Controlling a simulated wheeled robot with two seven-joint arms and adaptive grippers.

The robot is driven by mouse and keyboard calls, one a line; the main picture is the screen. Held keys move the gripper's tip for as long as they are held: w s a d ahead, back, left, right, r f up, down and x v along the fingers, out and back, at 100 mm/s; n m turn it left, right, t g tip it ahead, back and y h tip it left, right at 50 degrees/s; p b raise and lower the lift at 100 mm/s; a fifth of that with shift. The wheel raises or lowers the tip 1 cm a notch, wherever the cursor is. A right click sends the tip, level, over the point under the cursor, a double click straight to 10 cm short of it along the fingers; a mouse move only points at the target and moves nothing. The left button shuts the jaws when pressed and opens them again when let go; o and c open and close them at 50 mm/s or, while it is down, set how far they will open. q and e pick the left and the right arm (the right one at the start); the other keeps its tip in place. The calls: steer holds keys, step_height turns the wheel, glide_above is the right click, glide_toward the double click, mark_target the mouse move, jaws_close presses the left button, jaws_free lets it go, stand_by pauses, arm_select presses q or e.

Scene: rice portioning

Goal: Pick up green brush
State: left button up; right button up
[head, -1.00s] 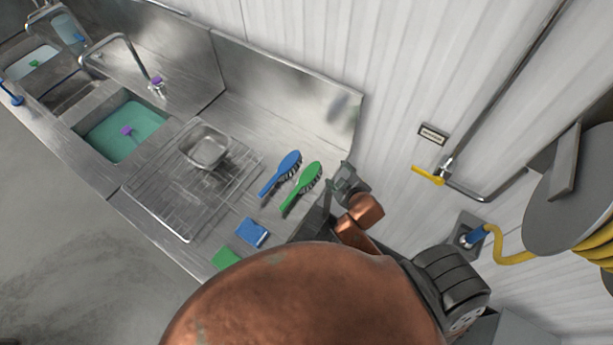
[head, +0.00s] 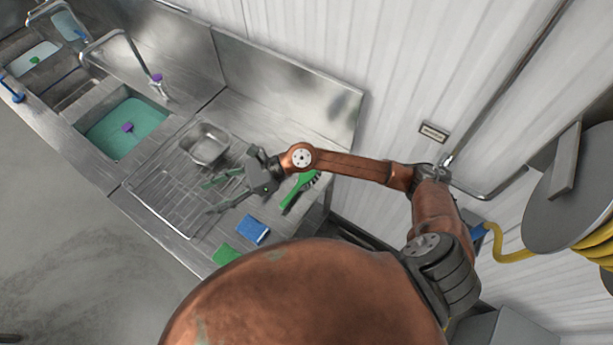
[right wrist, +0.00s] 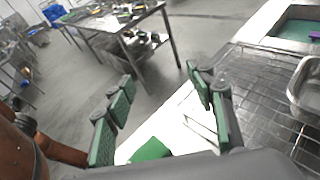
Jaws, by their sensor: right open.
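The green brush (head: 293,192) lies on the steel counter (head: 283,118) in the head view, its handle pointing down and left. My right gripper (head: 207,198) is open and empty, left of the green brush, over the edge of the wire rack. In the right wrist view my right gripper (right wrist: 164,127) shows its two green-padded fingers spread apart with nothing between them. The blue brush is hidden behind my right arm. My left gripper is in neither view.
A wire rack (head: 165,207) holds a metal pan (head: 205,143) left of my gripper. A blue sponge (head: 254,229) and a green cloth or sponge (head: 226,254) lie near the counter's front edge. A sink (head: 120,130) is farther left, and a wall stands behind.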

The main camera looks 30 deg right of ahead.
steer(key=d+f+n+g+h, duration=0.1)
steer(key=d+f+n+h, duration=0.2)
steer(key=f, duration=0.3)
steer(key=n+g+h, duration=0.1)
steer(key=n+h, duration=0.4)
steer(key=h, duration=0.7)
glide_above(307, 174)
steer(key=a, duration=0.2)
steer(key=f, duration=0.7)
steer(key=shift+d+f, duration=0.25)
steer(key=shift+f, duration=0.15)
steer(key=shift+d+f, duration=0.2)
steer(key=shift+f, duration=0.35)
steer(key=shift+d+f, duration=0.2)
steer(key=shift+f, duration=0.3)
steer(key=f, duration=0.1)
steer(key=f+p, duration=0.1)
steer(key=f, duration=0.1)
steer(key=f+p, duration=0.1)
steer(key=shift+d+f, duration=0.3)
steer(key=shift+f, duration=0.55)
steer(key=shift+c, duration=0.3)
